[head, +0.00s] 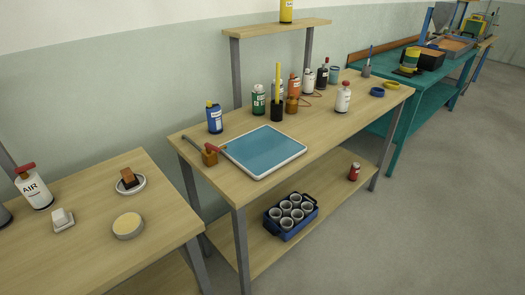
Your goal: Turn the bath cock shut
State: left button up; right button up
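The bath cock (210,157) is a small brass-coloured body at the near left corner of the middle wooden bench, beside the bath. Whether this position is open or shut cannot be told. The bath (264,151) is a shallow, pale-rimmed tray with a flat blue surface, lying on the bench just right of the cock. Neither of my grippers is in view.
Several bottles stand along the back of the middle bench (345,118), including a blue one (214,118) behind the cock. A crate of cups (290,215) sits on the lower shelf. A left table (165,219) carries an AIR bottle (33,190) and small dishes. Grey floor is clear at right.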

aim_at(209, 147)
jog(key=z, duration=1.25)
jog(key=i, duration=0.6)
jog(key=u, duration=2.6)
